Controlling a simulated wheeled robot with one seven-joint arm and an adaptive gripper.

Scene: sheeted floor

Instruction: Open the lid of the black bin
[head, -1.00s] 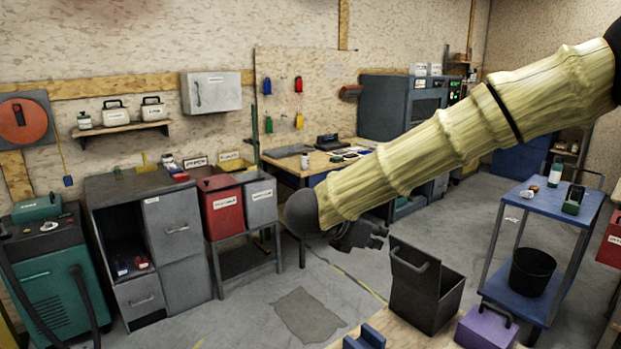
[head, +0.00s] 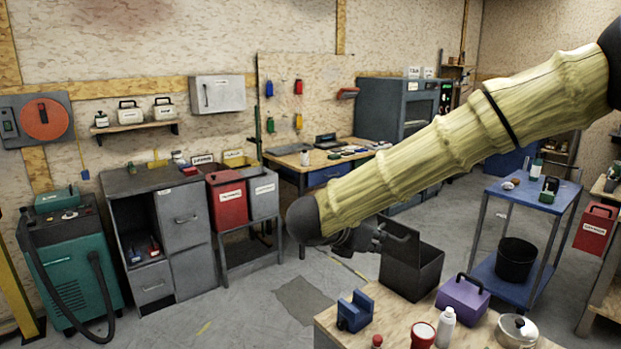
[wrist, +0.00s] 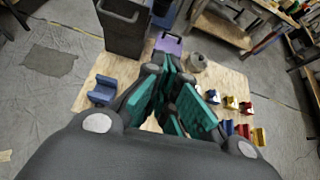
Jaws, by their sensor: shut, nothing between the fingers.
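The black bin (head: 410,275) stands at the far edge of the wooden table in the head view. Its lid (head: 401,243), with a bar handle, stands raised on the left side, and the opening shows to the right of it. The bin also shows at the top of the wrist view (wrist: 125,38). My gripper (head: 366,237) is beside the lid in the head view, partly hidden behind my arm; I cannot tell whether it touches. In the wrist view my gripper's teal fingers (wrist: 167,72) are shut and empty.
The wooden table (head: 395,325) holds a blue holder (head: 354,311), a purple box (head: 463,298), a white bottle (head: 446,327) and a lidded pot (head: 516,331). A blue cart (head: 530,190) stands at right. The floor left of the table is clear.

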